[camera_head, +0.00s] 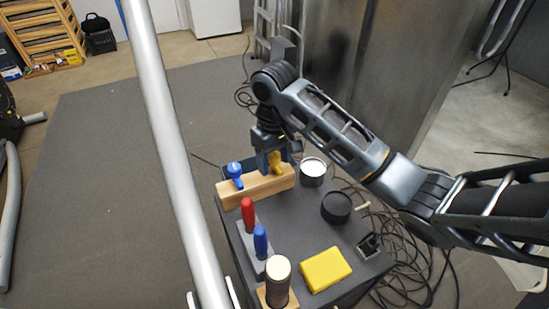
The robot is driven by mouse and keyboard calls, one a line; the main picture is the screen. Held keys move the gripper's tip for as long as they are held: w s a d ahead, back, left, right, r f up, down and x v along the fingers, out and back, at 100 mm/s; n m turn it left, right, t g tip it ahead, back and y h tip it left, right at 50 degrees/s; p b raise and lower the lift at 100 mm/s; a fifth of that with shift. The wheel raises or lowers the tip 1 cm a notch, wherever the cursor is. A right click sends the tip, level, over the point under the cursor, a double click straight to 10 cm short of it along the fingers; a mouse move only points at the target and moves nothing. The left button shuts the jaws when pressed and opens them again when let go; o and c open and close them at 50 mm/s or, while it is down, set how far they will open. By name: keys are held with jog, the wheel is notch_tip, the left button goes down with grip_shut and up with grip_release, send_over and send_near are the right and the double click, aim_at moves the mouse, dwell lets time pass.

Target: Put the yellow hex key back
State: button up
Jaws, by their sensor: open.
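The yellow hex key (275,161) stands upright at the right part of a wooden block (258,190) at the back of a dark table; its lower part meets the block top. A blue-handled key (235,173) stands in the same block to its left. My gripper (276,160) points down from above, its fingers open around the yellow handle. The wrist and fingers partly hide the handle, and I cannot tell whether the fingers touch it.
The dark table (305,228) also holds red (248,213) and blue (260,242) handled tools in a grey holder, a cylinder (278,283), a yellow sponge-like block (325,270), a white-topped can (312,172) and a black round container (336,207). A pale pole (170,130) crosses the left. Cables lie right.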

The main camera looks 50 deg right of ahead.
notch_tip(320, 180, up, 6)
jog(key=p, duration=0.2)
jog(key=shift+d+p, duration=0.1)
jog(key=shift+p, duration=0.25)
jog(key=shift+r, duration=0.9)
